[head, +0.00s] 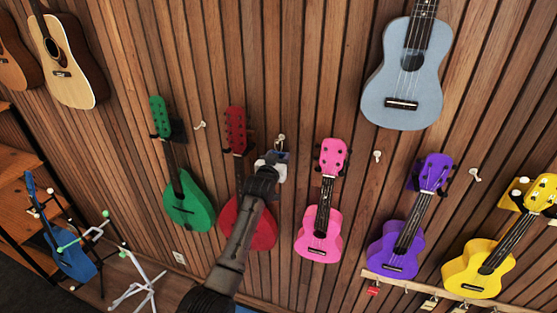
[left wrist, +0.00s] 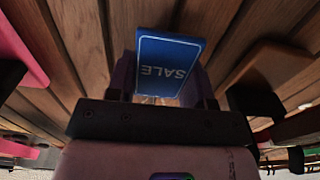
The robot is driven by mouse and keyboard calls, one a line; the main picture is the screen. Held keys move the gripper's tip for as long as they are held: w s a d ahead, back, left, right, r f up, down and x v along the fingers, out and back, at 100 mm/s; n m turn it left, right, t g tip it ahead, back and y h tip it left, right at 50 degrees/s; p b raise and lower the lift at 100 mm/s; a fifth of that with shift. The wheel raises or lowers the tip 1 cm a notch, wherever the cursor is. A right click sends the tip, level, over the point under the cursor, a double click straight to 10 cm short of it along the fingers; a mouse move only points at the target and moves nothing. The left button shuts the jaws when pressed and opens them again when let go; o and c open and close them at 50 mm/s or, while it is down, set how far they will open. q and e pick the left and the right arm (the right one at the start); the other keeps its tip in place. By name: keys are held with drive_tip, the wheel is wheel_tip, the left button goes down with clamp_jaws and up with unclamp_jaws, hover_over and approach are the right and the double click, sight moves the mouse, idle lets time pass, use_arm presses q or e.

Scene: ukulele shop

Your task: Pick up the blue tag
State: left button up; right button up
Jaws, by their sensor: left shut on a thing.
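The blue tag (head: 281,155) is at the wooden slat wall, between the red and pink ukuleles, just below a wall peg (head: 281,138). In the left wrist view the blue tag (left wrist: 168,62) reads "SALE", upside down, and sits between the fingers. My left gripper (head: 270,162) reaches up to the wall and is shut on the tag. I cannot tell whether the tag still touches the peg. My right gripper is not in view.
The red ukulele (head: 262,235) is partly behind my left arm. The pink ukulele (head: 318,235) hangs close to its right. Green (head: 190,212), purple (head: 395,250) and yellow (head: 475,275) ukuleles hang nearby. A rail (head: 390,276) with small tags runs at lower right.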

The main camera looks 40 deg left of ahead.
use_arm(q)
wheel_tip(320, 180, up, 3)
drive_tip(key=shift+f+b, duration=0.1)
drive_tip(key=shift+b, duration=0.35)
drive_tip(key=shift+s+d, duration=0.1)
drive_tip(key=shift+s, duration=0.2)
drive_tip(key=shift+c, duration=0.3)
drive_tip(key=b+v, duration=0.1)
drive_tip(key=v, duration=1.6)
drive_tip(key=shift+s+b, duration=0.2)
drive_tip(key=shift+b, duration=0.2)
drive_tip(key=shift+d, duration=0.1)
